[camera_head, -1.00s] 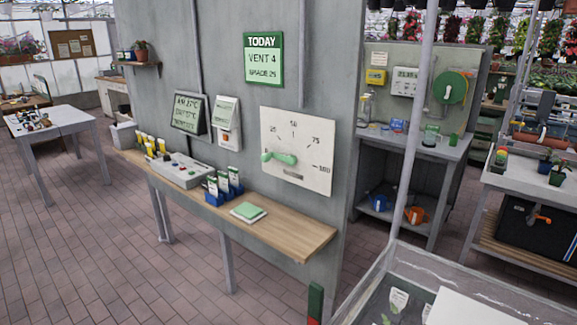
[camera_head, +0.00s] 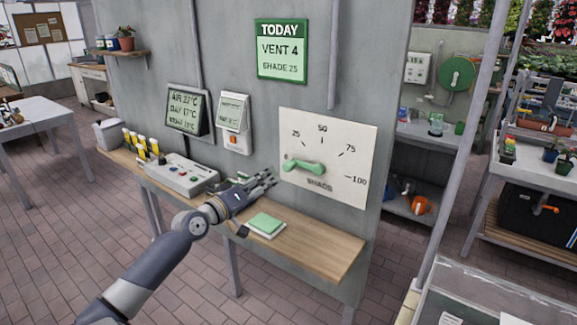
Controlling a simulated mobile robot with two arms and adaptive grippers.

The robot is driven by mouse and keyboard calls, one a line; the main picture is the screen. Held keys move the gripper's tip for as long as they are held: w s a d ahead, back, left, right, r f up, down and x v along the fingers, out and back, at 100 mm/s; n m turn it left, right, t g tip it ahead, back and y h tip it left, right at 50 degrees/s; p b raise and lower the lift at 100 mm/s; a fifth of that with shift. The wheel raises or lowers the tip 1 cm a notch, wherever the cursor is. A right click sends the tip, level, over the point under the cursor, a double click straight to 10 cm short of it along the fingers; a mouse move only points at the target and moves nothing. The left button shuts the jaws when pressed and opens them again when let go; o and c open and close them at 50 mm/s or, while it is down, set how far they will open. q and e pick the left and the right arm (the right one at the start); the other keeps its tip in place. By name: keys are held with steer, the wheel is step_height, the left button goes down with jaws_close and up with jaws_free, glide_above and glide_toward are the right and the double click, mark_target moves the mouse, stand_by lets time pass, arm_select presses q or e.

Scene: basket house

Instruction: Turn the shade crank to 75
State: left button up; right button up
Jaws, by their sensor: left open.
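The shade crank (camera_head: 303,167) is a green lever on a white dial panel (camera_head: 352,139) fixed to the grey wall. The dial carries the marks 25, 50, 75 and 100 and the word SHADE. The crank lies nearly level, its round knob at the left end, below the 25 mark. My left gripper (camera_head: 263,181) is open and empty, left of the crank and a little lower, apart from it in the picture. Its fingers point right towards the panel. My right gripper is not in view.
A wooden shelf (camera_head: 318,243) runs below the dial, with a grey control box (camera_head: 180,175), yellow-topped items and a green-covered pad (camera_head: 265,222). A pale pole (camera_head: 462,140) stands to the right.

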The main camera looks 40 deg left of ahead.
mark_target(285, 168)
arm_select(q)
steer(key=w, duration=0.2)
steer(key=w+p, duration=0.1)
steer(key=w, duration=0.5)
steer(key=shift+w+a+r+p, duration=0.15)
steer(key=shift+w+a+p, duration=0.05)
steer(key=shift+a+p, duration=0.15)
steer(key=shift+w, duration=1.15)
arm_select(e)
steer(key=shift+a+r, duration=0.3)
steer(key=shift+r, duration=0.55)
arm_select(q)
jaws_close()
